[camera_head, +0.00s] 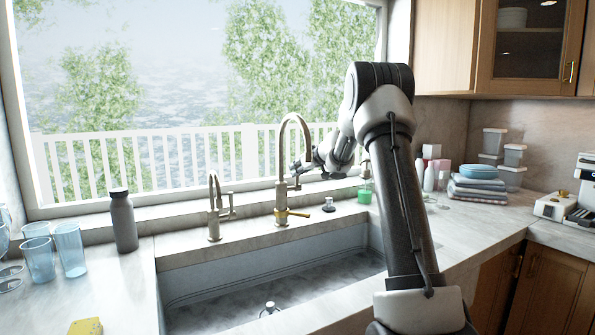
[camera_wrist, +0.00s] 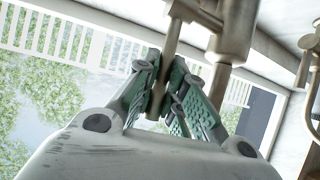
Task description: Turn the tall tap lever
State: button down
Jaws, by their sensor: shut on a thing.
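The tall tap (camera_head: 282,165) stands behind the sink, with a high curved spout. Its lever is a bronze bar on the right side of the tap body. In the wrist view the lever (camera_wrist: 170,48) comes down from the top into the space between the green-padded fingers. My gripper (camera_head: 299,171) reaches the tap from the right. In the wrist view my gripper (camera_wrist: 160,90) is shut on the lever, with pads on both sides of it. The tap body (camera_wrist: 232,38) stands just right of the fingers. In the head view the lever is small and partly hidden by the gripper.
A shorter tap (camera_head: 213,208) stands to the left, and a brass piece (camera_head: 292,213) sits at the tall tap's base. A dark bottle (camera_head: 122,220) and blue glasses (camera_head: 70,249) are farther left. A green soap bottle (camera_head: 365,192) stands close behind my arm. The sink (camera_head: 280,280) is in front.

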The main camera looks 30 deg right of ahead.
jog(key=c, duration=1.5)
grip_release()
jog(key=v, duration=1.2)
jog(key=shift+o, duration=0.6)
